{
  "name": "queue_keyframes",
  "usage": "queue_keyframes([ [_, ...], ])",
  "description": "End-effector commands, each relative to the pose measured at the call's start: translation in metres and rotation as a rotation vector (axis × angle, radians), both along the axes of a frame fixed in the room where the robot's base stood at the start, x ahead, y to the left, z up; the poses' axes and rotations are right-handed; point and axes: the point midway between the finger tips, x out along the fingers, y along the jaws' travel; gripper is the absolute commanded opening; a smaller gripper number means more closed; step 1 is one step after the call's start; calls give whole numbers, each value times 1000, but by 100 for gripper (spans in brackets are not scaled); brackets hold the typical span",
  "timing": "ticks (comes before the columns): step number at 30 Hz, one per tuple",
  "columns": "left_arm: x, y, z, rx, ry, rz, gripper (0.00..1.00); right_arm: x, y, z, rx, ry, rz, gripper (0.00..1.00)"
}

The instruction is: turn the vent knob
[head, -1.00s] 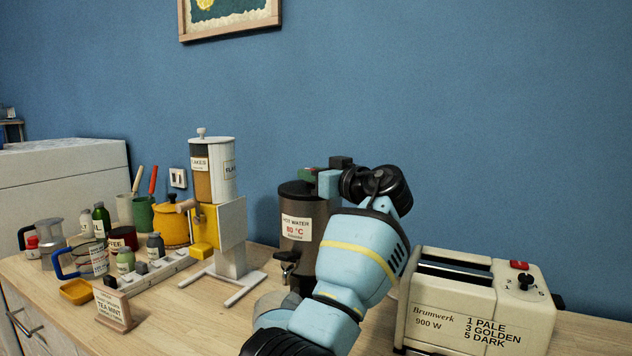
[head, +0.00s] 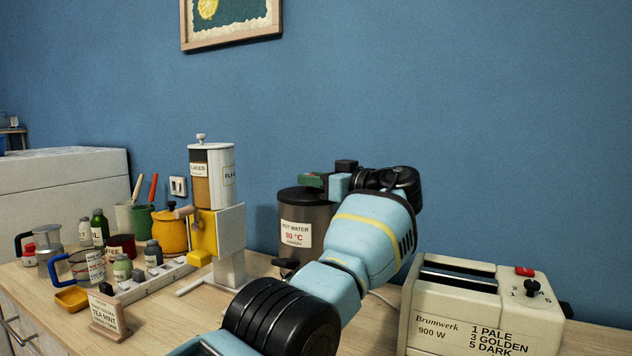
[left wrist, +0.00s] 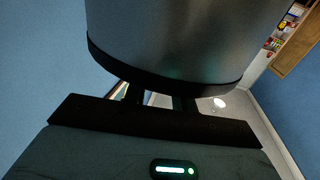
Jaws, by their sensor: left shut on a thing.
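The dark grey hot water urn (head: 302,240), labelled "HOT WATER 80 °C", stands against the blue wall behind my left arm. My left gripper (head: 312,181) is at the top of the urn, over the right part of its lid. In the left wrist view, the urn's dark rounded body (left wrist: 185,40) fills the top, close beyond the gripper's dark bar, and the fingertips are hidden. My right gripper is not in view.
A cream toaster (head: 470,305) stands right of my arm. A flakes dispenser (head: 215,200) stands left of the urn. Jars, pots, a tea sign (head: 107,315) and a yellow tray (head: 72,299) crowd the left counter. Bare wood shows at the front left.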

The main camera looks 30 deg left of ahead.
Motion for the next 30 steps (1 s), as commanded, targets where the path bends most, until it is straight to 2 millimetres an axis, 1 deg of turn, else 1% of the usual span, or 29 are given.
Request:
queue_keyframes([
  [18,0,1,-1,-2,2,12,4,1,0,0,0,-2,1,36],
  [19,0,1,-1,-2,2,12,30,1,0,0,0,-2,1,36],
  [23,0,1,-1,-1,2,11,47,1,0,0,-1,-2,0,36],
  [30,0,0,-1,-1,1,10,48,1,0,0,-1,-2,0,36],
])
